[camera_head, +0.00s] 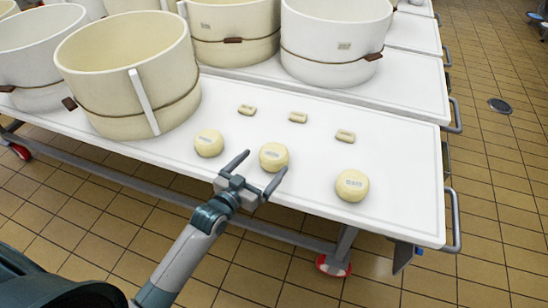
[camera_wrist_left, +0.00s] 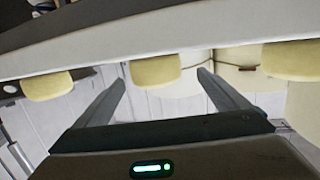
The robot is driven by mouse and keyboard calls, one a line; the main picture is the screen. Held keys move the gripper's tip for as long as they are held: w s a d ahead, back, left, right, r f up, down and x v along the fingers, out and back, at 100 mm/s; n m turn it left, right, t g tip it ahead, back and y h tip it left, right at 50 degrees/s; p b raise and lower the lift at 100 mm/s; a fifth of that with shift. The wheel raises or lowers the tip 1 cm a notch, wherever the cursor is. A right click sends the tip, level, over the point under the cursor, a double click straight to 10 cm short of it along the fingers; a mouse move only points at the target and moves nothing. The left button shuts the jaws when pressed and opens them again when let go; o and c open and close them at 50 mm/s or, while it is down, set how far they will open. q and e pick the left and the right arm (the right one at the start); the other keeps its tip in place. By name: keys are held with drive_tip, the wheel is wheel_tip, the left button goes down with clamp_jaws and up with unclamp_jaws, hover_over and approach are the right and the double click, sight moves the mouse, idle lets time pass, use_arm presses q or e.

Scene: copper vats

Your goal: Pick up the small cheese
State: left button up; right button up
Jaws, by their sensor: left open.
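Three round pale-yellow cheeses stand in a row near the front edge of the white table: left (camera_head: 209,143), middle (camera_head: 273,156) and right (camera_head: 352,185). Behind them lie three smaller oblong cheeses: left (camera_head: 247,109), middle (camera_head: 298,117) and right (camera_head: 345,136). My left gripper (camera_head: 265,161) is open and empty, its fingers spread toward the middle round cheese. In the left wrist view, the middle round cheese (camera_wrist_left: 155,70) appears between the spread fingers (camera_wrist_left: 161,78); contact cannot be told. My right gripper is not in view.
Large cream and white vats (camera_head: 130,75) fill the left and back of the table (camera_head: 400,205). Metal handles (camera_head: 453,220) stick out on its right side.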

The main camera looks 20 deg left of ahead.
sight(274, 156)
use_arm(q)
drive_tip(key=shift+w+d+f, duration=0.1)
drive_tip(key=shift+w, duration=0.4)
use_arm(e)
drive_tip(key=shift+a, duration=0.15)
use_arm(q)
drive_tip(key=shift+w+d+f, duration=0.15)
drive_tip(key=shift+w+d, duration=0.1)
drive_tip(key=shift+w, duration=0.25)
drive_tip(key=x, duration=0.3)
drive_tip(key=shift+d+b, duration=0.25)
drive_tip(key=shift+b, duration=0.1)
drive_tip(key=shift+w+d+f, duration=0.1)
drive_tip(key=shift+w+f, duration=0.05)
drive_tip(key=shift+w, duration=0.25)
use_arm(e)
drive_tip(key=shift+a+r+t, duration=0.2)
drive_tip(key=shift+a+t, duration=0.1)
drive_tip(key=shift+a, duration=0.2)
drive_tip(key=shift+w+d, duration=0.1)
